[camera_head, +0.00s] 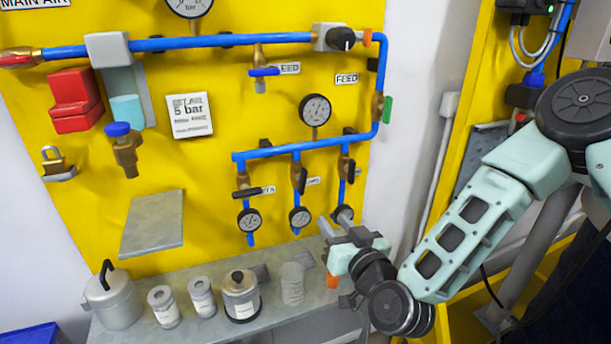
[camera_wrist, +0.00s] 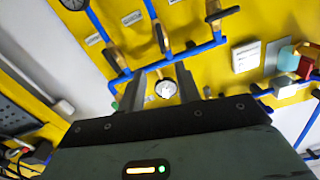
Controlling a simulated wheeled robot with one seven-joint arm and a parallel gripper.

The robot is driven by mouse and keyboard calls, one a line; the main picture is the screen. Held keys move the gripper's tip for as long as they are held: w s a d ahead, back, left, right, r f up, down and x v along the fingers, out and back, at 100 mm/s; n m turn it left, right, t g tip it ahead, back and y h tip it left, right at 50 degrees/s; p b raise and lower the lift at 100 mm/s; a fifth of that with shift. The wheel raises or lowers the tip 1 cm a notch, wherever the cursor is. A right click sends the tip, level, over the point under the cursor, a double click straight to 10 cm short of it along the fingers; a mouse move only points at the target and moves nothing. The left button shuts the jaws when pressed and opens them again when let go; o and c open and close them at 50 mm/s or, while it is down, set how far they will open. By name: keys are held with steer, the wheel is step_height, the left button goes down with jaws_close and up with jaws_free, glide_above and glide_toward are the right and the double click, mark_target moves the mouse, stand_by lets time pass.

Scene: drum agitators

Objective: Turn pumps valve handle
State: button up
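Three brass valves with dark handles hang below the blue manifold pipe (camera_head: 270,152) on the yellow panel. The left handle (camera_head: 246,193) lies across its pipe; the middle handle (camera_head: 302,181) and right handle (camera_head: 351,170) lie roughly along theirs. Their small labels are too blurred to show which is the pumps valve. My gripper (camera_head: 341,228) is below the right branch, partly in front of its lower gauge (camera_head: 343,214). In the wrist view, the fingers of my gripper (camera_wrist: 158,90) are apart with nothing between them; the middle handle (camera_wrist: 161,38) shows beyond them.
A shelf below holds a lidded pot (camera_head: 112,300), jars (camera_head: 202,297), a larger jar (camera_head: 241,296) and a clear beaker (camera_head: 292,283). A round gauge (camera_head: 315,110) sits above the manifold. A green handle (camera_head: 387,109) sticks out at the panel's right edge.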

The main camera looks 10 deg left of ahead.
steer(key=p, duration=0.7)
glide_toward(305, 181)
steer(key=x, duration=0.8)
steer(key=shift+w+a, duration=0.1)
steer(key=shift+a, duration=0.05)
steer(key=shift+w+a, duration=0.25)
steer(key=shift+w, duration=0.2)
jaws_close()
